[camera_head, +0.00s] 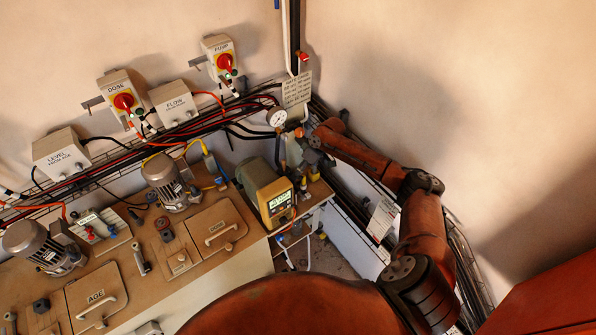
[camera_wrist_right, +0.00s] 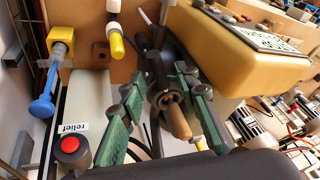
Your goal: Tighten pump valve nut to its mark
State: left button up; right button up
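My right gripper (camera_head: 312,143) is at the pump corner below the round gauge (camera_head: 277,117), small and partly hidden in the head view. In the right wrist view its two green fingers (camera_wrist_right: 158,84) stand apart on either side of a dark fitting with a round collar (camera_wrist_right: 165,90) and a brown rounded end (camera_wrist_right: 178,124). The fingers look open around it; firm contact is not visible. I cannot pick out a separate nut or its mark. My left gripper is not in view.
A yellow meter with a lit display (camera_head: 275,200) stands close beside the right gripper. The wrist view shows a blue-handled yellow valve (camera_wrist_right: 60,50), a yellow-tipped lever (camera_wrist_right: 116,42) and a red button (camera_wrist_right: 68,146) near a "relief" label. Motors and lidded hatches fill the bench left.

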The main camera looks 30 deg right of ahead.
jog(key=shift+w+f, duration=0.1)
jog(key=shift+f, duration=0.2)
jog(key=shift+c, duration=0.6)
grip_shut()
